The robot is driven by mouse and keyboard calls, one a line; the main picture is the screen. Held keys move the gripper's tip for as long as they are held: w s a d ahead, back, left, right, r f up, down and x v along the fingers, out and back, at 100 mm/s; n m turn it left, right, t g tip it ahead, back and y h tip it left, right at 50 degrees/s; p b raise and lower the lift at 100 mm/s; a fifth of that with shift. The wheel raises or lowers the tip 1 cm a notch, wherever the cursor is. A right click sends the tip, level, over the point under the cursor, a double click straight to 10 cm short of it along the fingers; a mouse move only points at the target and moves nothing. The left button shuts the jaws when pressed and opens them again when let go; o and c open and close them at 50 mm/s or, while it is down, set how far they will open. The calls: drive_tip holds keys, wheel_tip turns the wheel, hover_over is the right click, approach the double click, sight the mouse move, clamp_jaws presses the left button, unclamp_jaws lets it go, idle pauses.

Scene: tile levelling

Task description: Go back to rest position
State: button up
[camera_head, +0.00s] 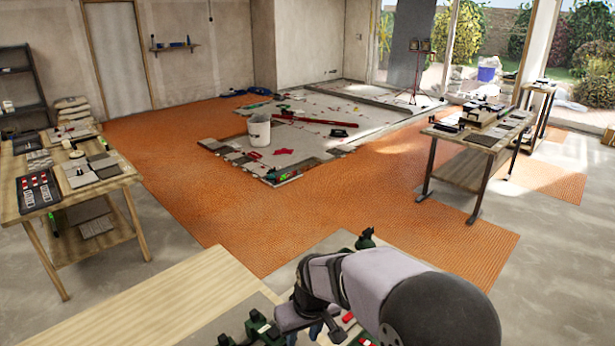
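My arm reaches in from the bottom right and bends down over the near bench. My gripper (308,322) is at the low end of the arm, close above the bench top. Its fingers are small, dark and partly hidden by the arm, so I cannot tell whether they are open or whether they hold anything. A small red piece (348,317) lies on the bench just right of the gripper. Green and black items (258,328) are just left of it. The near bench (160,300) has a pale wooden top.
A workbench (22,206) with tiles and trays stands at left. Another table (470,135) with tools stands at right. Orange matting (330,215) covers much of the floor. A white bucket (259,131) stands on the partly tiled area behind. The floor between the tables is clear.

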drive_tip(key=s+d+m+g+h, duration=0.1)
drive_tip(key=s+d+m, duration=0.4)
drive_tip(key=s+d, duration=1.1)
drive_tip(key=s+g, duration=0.1)
drive_tip(key=s, duration=0.2)
drive_tip(key=shift+d+f, duration=0.25)
drive_tip(key=shift+f, duration=0.15)
idle(0.5)
